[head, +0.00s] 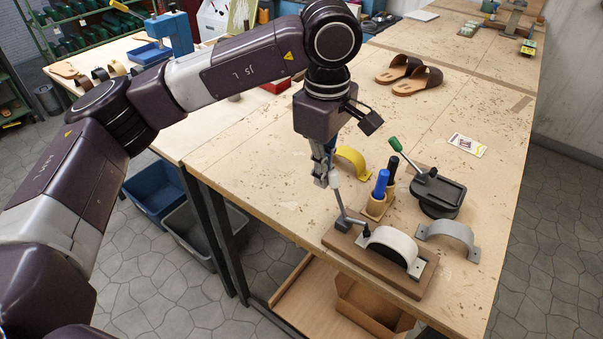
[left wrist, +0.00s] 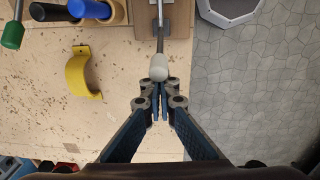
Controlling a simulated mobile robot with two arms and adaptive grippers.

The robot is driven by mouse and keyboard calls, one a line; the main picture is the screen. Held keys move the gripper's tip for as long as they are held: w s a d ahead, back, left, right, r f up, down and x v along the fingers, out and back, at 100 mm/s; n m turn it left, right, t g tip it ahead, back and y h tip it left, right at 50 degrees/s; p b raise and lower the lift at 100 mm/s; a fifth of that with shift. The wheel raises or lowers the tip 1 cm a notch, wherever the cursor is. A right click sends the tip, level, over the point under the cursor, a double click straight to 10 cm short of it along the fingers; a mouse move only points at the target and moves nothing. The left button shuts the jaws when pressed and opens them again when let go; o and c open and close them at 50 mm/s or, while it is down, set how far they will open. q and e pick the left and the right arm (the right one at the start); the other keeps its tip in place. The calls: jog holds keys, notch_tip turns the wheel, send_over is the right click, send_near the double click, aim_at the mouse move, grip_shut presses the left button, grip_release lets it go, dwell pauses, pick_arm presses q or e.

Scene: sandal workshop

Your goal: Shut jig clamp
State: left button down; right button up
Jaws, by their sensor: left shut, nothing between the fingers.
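The jig has a brown wooden base (head: 421,291) near the front edge of the bench, with a white arch (head: 395,243) on it. Its clamp (head: 345,222) sits at the base's left end, and the clamp lever (head: 339,202) stands up steeply. A pale knob tops the lever; it also shows in the left wrist view (left wrist: 158,68). My left gripper (head: 321,180) points down beside the knob, shut and empty. In the left wrist view its fingertips (left wrist: 157,97) are just below the knob. Whether they touch it I cannot tell. My right gripper is not in view.
Behind the jig are a yellow arch (head: 352,159), a holder (head: 377,207) with blue and black handles, and a dark device with a green-knobbed lever (head: 439,194). A grey arch (head: 450,236) lies to the right. Sandals (head: 418,81) lie farther back. The bench left of the jig is clear.

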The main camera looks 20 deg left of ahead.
aim_at(333, 187)
pick_arm(q)
jog(key=shift+s+d+f+g, duration=0.15)
jog(key=shift+s+d+f, duration=0.3)
jog(key=shift+d, duration=0.15)
jog(key=shift+s+d+f+g, duration=0.15)
jog(key=shift+s+d+f, duration=0.3)
jog(key=shift+d, duration=0.15)
jog(key=shift+w+a+r+p, duration=0.1)
jog(key=shift+w+r+p, duration=0.7)
jog(key=shift+r, duration=0.25)
jog(key=r+p, duration=0.1)
jog(key=r, duration=0.1)
jog(key=a+r+p, duration=0.1)
jog(key=r, duration=0.2)
jog(key=shift+a+r, duration=0.15)
jog(key=shift+r, duration=0.15)
